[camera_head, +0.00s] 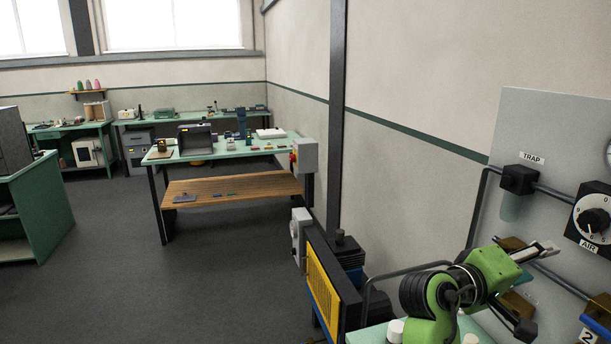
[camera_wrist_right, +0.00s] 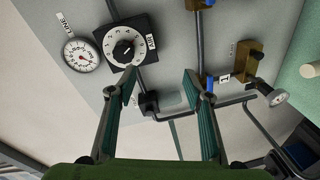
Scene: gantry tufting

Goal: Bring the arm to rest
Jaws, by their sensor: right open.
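My right arm (camera_head: 440,298), green with black rings, reaches from the bottom right of the head view toward the grey wall panel (camera_head: 555,125). My right gripper (camera_head: 540,252) is in front of the panel, below the TRAP unit (camera_head: 515,182). In the right wrist view its two fingers (camera_wrist_right: 162,98) stand wide apart with nothing between them. Beyond the fingers are the panel with the black AIR dial (camera_wrist_right: 124,48) and the round LINE gauge (camera_wrist_right: 81,55). The AIR dial also shows in the head view (camera_head: 592,216). My left gripper is not in view.
Pipes and a brass valve block (camera_wrist_right: 243,60) sit close to the right gripper. A yellow-fronted machine (camera_head: 322,283) stands left of the arm. A workbench (camera_head: 230,187) and a green cabinet (camera_head: 42,212) are farther back. The dark floor (camera_head: 200,285) between them is clear.

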